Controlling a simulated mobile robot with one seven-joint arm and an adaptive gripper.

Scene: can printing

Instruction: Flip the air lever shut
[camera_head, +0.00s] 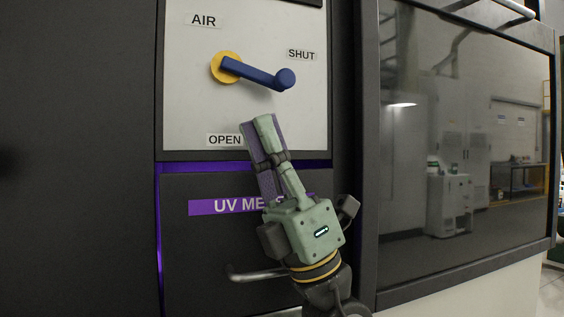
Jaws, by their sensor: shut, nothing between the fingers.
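The air lever (254,73) is a blue handle with a round knob on a yellow hub (217,66), mounted on a pale panel. It points to the right and slightly down, its knob just below the SHUT label (301,54). The OPEN label (225,140) is lower, below the hub. My gripper (257,122) is shut and empty, pointing up in front of the panel's lower part. Its tips appear below the handle, apart from it in the picture; how far they stand off the panel I cannot tell.
Below the panel is a dark door with a purple UV label (232,205), partly hidden by my gripper, and a bar handle (256,275). A framed dark window (470,140) stands to the right. The space above and left of my gripper looks clear.

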